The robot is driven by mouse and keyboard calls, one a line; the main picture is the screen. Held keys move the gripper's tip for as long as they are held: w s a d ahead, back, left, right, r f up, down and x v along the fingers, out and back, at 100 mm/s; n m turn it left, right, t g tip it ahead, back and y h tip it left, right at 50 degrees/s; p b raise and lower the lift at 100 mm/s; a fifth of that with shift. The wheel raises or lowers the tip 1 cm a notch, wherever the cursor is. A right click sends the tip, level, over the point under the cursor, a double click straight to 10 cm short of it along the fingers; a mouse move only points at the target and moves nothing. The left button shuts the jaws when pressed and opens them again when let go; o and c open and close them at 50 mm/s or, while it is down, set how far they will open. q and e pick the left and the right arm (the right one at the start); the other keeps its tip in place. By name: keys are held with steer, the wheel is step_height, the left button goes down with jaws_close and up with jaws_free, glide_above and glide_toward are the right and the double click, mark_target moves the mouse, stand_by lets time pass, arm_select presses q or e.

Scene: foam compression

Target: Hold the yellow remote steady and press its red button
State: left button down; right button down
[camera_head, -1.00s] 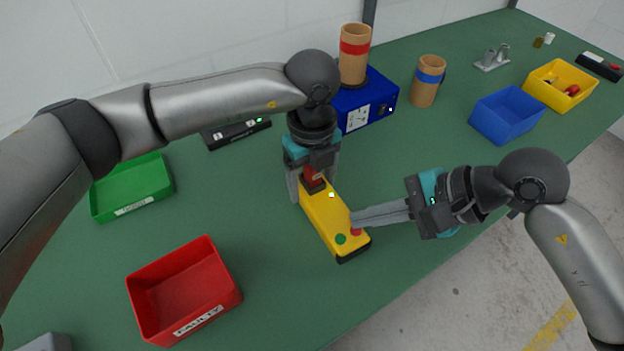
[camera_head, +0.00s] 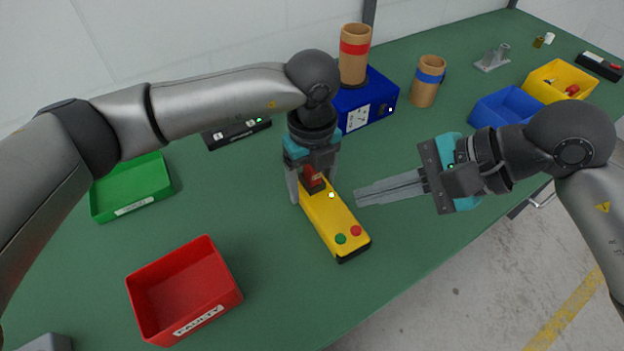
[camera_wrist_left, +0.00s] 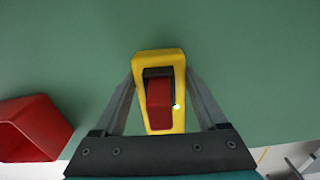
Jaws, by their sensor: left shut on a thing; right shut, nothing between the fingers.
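The yellow remote (camera_head: 326,220) lies on the green table. A red button (camera_head: 356,231) and a green button (camera_head: 341,239) are at its near end, and a small bright light (camera_head: 331,195) shows near its middle. My left gripper (camera_head: 312,192) comes down over the far end and is shut on the remote. In the left wrist view its fingers flank the yellow body (camera_wrist_left: 155,58), with a red part (camera_wrist_left: 159,98) in a dark surround between them. My right gripper (camera_head: 358,197) is shut and empty, to the right of the remote, apart from the red button.
A red bin (camera_head: 183,290) marked FAULTY stands at the left front, a green bin (camera_head: 132,188) behind it. A blue box (camera_head: 367,100) with a banded cylinder (camera_head: 354,55) stands behind my left gripper. A blue bin (camera_head: 507,106) and a yellow bin (camera_head: 560,82) are at the right.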

stand_by(0.4)
arm_select(q)
jaws_free()
